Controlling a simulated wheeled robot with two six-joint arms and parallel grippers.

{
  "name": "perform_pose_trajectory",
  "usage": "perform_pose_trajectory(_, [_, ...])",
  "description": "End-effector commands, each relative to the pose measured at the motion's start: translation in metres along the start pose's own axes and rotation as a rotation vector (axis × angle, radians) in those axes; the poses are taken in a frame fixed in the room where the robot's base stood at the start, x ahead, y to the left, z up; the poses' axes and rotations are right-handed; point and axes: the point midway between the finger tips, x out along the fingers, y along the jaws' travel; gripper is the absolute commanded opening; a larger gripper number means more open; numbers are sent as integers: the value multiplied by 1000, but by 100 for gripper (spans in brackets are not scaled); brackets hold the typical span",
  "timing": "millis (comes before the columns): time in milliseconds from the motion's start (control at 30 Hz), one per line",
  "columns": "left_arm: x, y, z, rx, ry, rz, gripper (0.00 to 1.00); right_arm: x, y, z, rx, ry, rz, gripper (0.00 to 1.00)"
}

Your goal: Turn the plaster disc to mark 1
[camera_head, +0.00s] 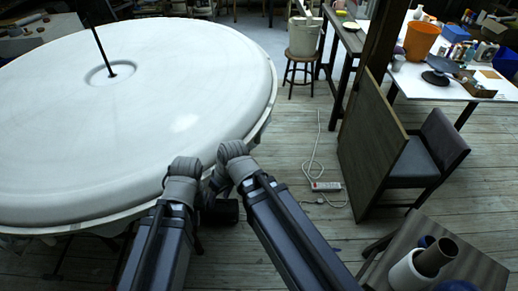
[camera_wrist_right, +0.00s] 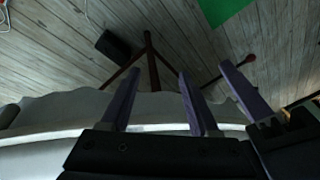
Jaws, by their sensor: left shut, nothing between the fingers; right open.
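The plaster disc (camera_head: 150,120) is a wide white round slab filling the left of the head view. A dark rod stands up at its hub (camera_head: 111,72). I see no number or mark on it. Its pale edge (camera_wrist_right: 50,115) also shows in the wrist view. Both my arms reach to its near right rim, and their wrists hide the fingers in the head view. In the wrist view my right gripper (camera_wrist_right: 159,78) is open with nothing between its fingers. My left gripper (camera_wrist_right: 230,70) is shut and empty beside it. Contact with the rim cannot be told.
A stool with a bucket (camera_head: 303,36) stands behind the disc. A wooden panel (camera_head: 371,150) and chair (camera_head: 430,155) stand right. A power strip (camera_head: 326,186) lies on the plank floor. A small table with containers (camera_head: 408,272) is at lower right. The middle floor is mostly clear.

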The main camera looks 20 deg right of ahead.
Motion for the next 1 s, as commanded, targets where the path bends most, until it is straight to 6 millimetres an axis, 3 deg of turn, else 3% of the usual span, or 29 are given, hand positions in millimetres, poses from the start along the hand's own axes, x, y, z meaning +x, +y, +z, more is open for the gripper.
perform_pose_trajectory(33, [40,4,-2,0,0,0,0,37,9,-2,-15,49,-28,62])
perform_pose_trajectory(100, [66,6,-4,0,0,0,0,58,15,-11,-42,124,-65,62])
perform_pose_trajectory(267, [124,12,-7,0,0,-1,0,98,34,-37,-95,326,-129,62])
perform_pose_trajectory(400, [175,17,-10,0,0,-1,0,116,68,-67,-128,577,-143,62])
perform_pose_trajectory(467, [195,19,-12,0,0,-1,0,115,92,-82,-132,714,-122,62])
perform_pose_trajectory(600, [234,22,-14,1,0,-2,0,87,170,-105,-94,1046,18,62])
perform_pose_trajectory(700, [253,24,-15,1,0,-2,0,64,225,-103,-38,1205,150,62])
perform_pose_trajectory(800, [265,25,-16,1,0,-2,0,49,267,-94,18,1296,263,62])
perform_pose_trajectory(900, [272,26,-16,1,0,-2,0,39,294,-85,61,1342,339,62])
perform_pose_trajectory(1000, [274,26,-16,1,0,-2,0,34,307,-80,84,1362,376,62])
